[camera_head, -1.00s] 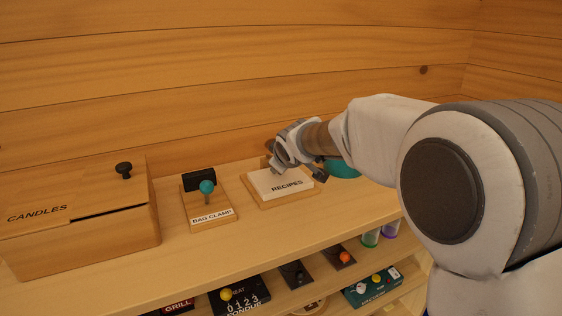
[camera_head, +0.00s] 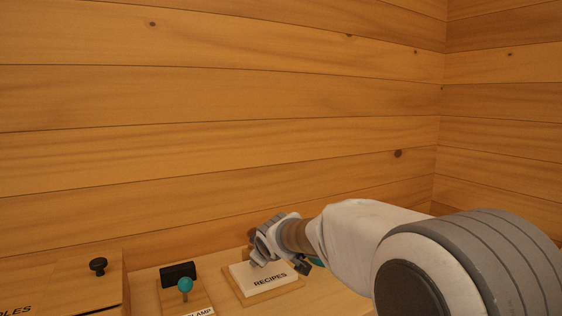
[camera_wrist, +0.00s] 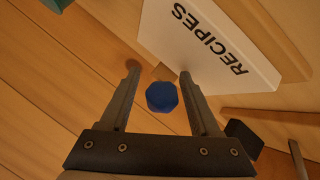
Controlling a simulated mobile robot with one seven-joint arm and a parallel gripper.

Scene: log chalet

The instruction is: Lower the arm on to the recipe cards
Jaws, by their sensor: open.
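The recipe cards (camera_head: 262,276) are a white block marked RECIPES on a wooden base (camera_head: 240,296). They also show in the wrist view (camera_wrist: 205,40), just beyond my fingertips. My gripper (camera_head: 256,262) is over the back left part of the cards in the head view. In the wrist view my gripper (camera_wrist: 159,72) is open, its two fingers apart. A blue faceted knob (camera_wrist: 162,97) shows between the fingers, with a small tan wooden piece (camera_wrist: 163,73) beside it. I cannot tell whether this is the arm of the task, or whether the fingers touch it.
Left of the cards stands a bag clamp board with a black block (camera_head: 178,274) and teal knob (camera_head: 185,284). Farther left is a wooden candle box (camera_head: 60,285) with a black knob (camera_head: 98,264). A teal object (camera_head: 317,262) is partly hidden behind my arm. The log wall rises close behind.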

